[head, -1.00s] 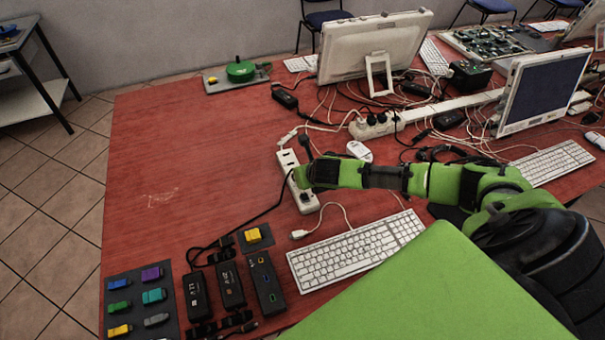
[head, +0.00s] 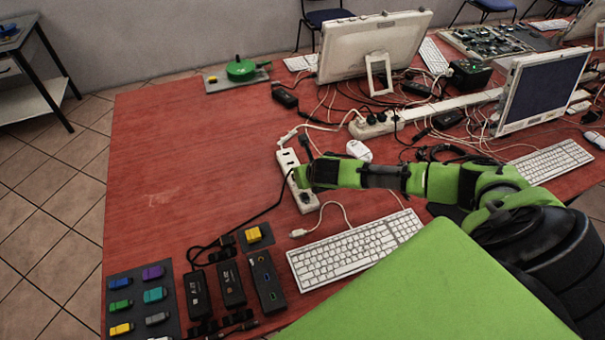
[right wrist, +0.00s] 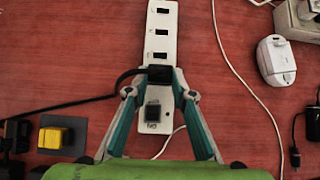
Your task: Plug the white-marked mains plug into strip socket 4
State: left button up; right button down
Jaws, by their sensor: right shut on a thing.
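The white power strip (right wrist: 162,42) runs up the middle of the right wrist view, with three dark sockets showing above the plug and a dark square part (right wrist: 152,113) near its lower end. The strip also shows in the head view (head: 286,157), partly behind my gripper. My right gripper (right wrist: 159,76) is shut on a black plug (right wrist: 159,73) over the strip, below those sockets. The plug's cord (right wrist: 70,104) leads off to the left. I cannot tell whether the plug is seated, and its white mark does not show. My left gripper is not in view.
A white keyboard (head: 355,249) lies in front of the strip, with black adapters (head: 231,284) and a mat of coloured connectors (head: 138,300) to the left. A second strip (head: 373,125) and tangled cables lie behind. The table's left middle is clear.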

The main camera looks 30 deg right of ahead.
jog(key=shift+f+b, duration=0.5)
jog(key=shift+f, duration=0.75)
jog(key=c, duration=1.7)
grip_release()
jog(key=v, duration=1.2)
